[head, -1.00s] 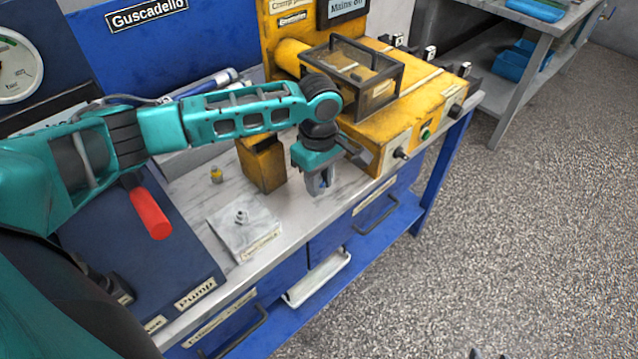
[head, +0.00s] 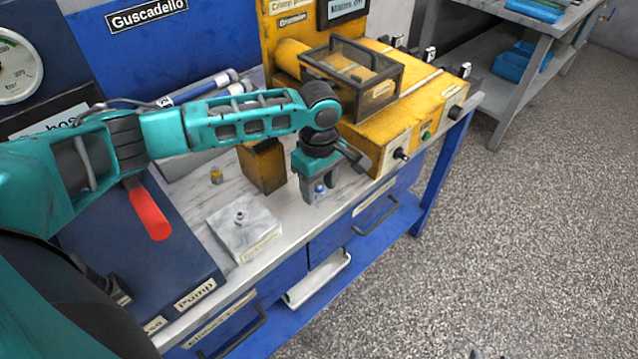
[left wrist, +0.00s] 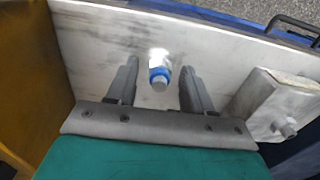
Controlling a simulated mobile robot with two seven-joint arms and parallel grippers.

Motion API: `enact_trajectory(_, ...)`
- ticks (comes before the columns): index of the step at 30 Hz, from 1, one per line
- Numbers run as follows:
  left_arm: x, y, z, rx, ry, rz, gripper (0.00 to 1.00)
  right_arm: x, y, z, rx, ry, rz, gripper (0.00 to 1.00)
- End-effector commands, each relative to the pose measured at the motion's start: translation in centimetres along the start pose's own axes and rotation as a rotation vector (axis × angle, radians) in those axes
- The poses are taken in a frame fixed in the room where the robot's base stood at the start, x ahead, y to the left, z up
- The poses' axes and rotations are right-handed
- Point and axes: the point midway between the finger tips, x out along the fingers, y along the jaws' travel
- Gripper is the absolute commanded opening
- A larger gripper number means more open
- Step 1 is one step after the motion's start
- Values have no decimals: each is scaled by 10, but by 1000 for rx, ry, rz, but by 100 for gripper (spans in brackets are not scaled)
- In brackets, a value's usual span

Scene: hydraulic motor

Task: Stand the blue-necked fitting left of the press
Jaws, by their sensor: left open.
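The blue-necked fitting (left wrist: 158,76) is a small pale metal piece with a blue ring. In the left wrist view it is on the bench top between the two fingers, with gaps on both sides. In the head view its blue neck (head: 319,188) shows between the fingertips. My left gripper (head: 318,194) is open, pointing down around the fitting, low over the bench near its front edge. The yellow press (head: 400,120), with a dark-framed guard, stands right of and behind it. Dark tips at the bottom edge may be my right gripper (head: 488,354).
A yellow block (head: 262,166) stands close to the left of my gripper. A small brass-coloured fitting (head: 216,175) and a pale plate (head: 258,240) with a metal stud are farther left. A red handle (head: 150,214) sits on the dark blue pump panel. Bare bench lies between plate and gripper.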

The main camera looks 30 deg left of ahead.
Motion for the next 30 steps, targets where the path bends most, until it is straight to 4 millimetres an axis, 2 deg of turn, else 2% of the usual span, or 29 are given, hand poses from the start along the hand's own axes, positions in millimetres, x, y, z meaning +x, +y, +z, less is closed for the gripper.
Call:
enact_trajectory(5,-23,1,0,1,0,3,51,-2,0,-3,0,-1,0,43)
enact_trajectory(12,-76,1,0,0,0,4,51,-7,0,-10,0,-1,0,43)
enact_trajectory(18,-109,1,0,-1,-1,3,51,-10,0,-14,0,-1,0,43)
enact_trajectory(24,-122,0,0,-1,-1,1,51,-10,0,-14,0,0,0,43)
enact_trajectory(30,-122,0,0,0,-1,0,51,-10,0,-14,0,0,0,43)
